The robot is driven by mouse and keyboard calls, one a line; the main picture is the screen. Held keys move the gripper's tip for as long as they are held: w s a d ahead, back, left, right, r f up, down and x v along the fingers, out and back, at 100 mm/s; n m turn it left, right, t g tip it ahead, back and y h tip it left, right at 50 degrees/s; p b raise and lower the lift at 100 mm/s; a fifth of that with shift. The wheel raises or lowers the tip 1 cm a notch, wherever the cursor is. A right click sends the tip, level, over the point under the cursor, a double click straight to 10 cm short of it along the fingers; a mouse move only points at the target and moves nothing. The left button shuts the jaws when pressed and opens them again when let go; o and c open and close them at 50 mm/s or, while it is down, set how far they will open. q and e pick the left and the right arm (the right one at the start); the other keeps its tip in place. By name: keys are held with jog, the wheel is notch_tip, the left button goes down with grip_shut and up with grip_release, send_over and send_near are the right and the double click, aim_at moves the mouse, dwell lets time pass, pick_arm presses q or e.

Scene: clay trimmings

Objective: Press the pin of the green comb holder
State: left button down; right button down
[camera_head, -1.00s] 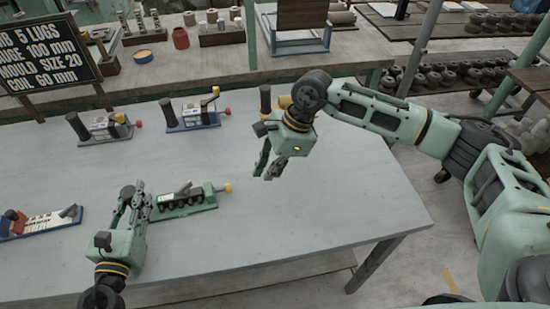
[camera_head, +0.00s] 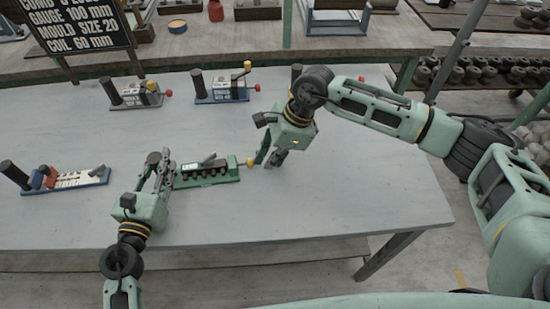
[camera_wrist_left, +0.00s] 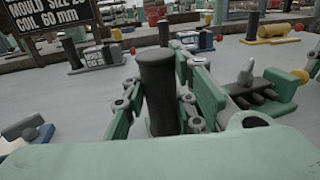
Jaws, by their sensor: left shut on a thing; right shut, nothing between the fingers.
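The green comb holder (camera_head: 208,180) lies on the grey table, with a dark comb, a grey lever and a yellow-knobbed pin (camera_head: 250,162) at its right end. My left gripper (camera_head: 160,165) is at its left end, shut on the holder's dark upright post. In the left wrist view the post (camera_wrist_left: 158,85) stands between the fingers, with part of the green holder (camera_wrist_left: 278,88) to the right. My right gripper (camera_head: 265,160) is shut and empty, its fingertips close by the right side of the yellow knob. I cannot tell whether they touch it.
A blue holder with a red part (camera_head: 65,180) lies at the left. A grey holder (camera_head: 130,97) and another blue holder (camera_head: 222,94) stand at the back. A black sign (camera_head: 80,25) stands behind. The table front is clear.

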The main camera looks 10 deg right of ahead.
jog(key=shift+a, duration=1)
jog(key=d, duration=0.4)
jog(key=shift+d, duration=0.35)
jog(key=v, duration=0.9)
jog(key=shift+r, duration=0.5)
jog(key=shift+a, duration=0.1)
pick_arm(q)
jog(key=c, duration=1.3)
grip_release()
